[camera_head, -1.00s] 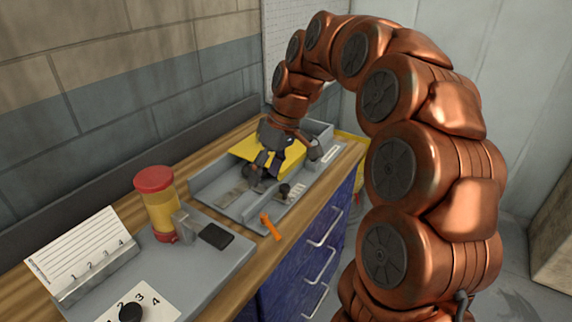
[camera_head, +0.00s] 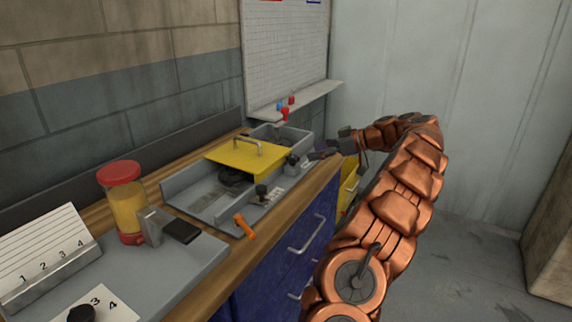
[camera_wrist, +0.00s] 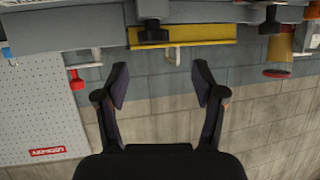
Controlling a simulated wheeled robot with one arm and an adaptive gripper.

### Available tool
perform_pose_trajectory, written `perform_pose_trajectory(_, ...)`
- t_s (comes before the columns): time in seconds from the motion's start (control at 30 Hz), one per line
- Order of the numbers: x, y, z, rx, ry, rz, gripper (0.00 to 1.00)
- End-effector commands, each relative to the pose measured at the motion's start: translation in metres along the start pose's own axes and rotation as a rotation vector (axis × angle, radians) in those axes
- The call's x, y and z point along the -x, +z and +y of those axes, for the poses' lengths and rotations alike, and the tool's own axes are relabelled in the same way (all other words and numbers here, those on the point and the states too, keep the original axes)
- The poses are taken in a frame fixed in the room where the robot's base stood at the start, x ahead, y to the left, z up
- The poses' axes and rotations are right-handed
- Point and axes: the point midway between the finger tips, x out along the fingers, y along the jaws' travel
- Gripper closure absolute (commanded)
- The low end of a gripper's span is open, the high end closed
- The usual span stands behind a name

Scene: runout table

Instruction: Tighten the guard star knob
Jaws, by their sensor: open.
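The yellow guard (camera_head: 238,157) with its metal handle lies over the grey tray unit on the bench. A black knob (camera_head: 293,159), apparently the star knob, stands at the guard's front right corner; its lobes are too small to make out. In the wrist view, which is upside down, that knob (camera_wrist: 153,31) appears beyond the gap between my fingers, with the yellow guard (camera_wrist: 205,35) behind it. My gripper (camera_head: 326,146) is open and empty, just right of the knob and apart from it. It also shows in the wrist view (camera_wrist: 160,75).
A second black knob (camera_head: 261,191) stands on the tray's front edge. An orange handle (camera_head: 244,226) juts out near the tray's front left corner. A red-capped yellow jar (camera_head: 123,208) stands left. A board (camera_head: 285,50) with a shelf is behind. Open floor lies right.

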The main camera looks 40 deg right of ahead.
Motion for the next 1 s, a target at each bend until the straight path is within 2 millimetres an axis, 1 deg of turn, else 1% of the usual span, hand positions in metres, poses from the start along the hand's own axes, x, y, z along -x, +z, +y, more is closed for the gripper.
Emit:
perform_pose_trajectory(0.03, 0.007, 0.006, 0.005, 0.009, 0.016, 0.009, 0.31)
perform_pose_trajectory(0.07, 0.010, 0.007, 0.007, 0.015, 0.022, 0.013, 0.31)
perform_pose_trajectory(0.17, 0.012, 0.008, 0.010, 0.022, 0.029, 0.019, 0.31)
perform_pose_trajectory(0.27, 0.004, 0.006, 0.009, 0.023, 0.025, 0.020, 0.31)
perform_pose_trajectory(0.37, -0.007, 0.005, 0.009, 0.023, 0.026, 0.018, 0.31)
perform_pose_trajectory(0.5, -0.029, 0.005, 0.009, 0.020, 0.021, 0.018, 0.31)
perform_pose_trajectory(0.7, -0.053, 0.005, 0.011, 0.023, 0.025, 0.017, 0.31)
perform_pose_trajectory(0.83, -0.062, 0.005, 0.010, 0.021, 0.025, 0.018, 0.31)
perform_pose_trajectory(1.0, -0.065, 0.006, 0.011, 0.021, 0.026, 0.018, 0.31)
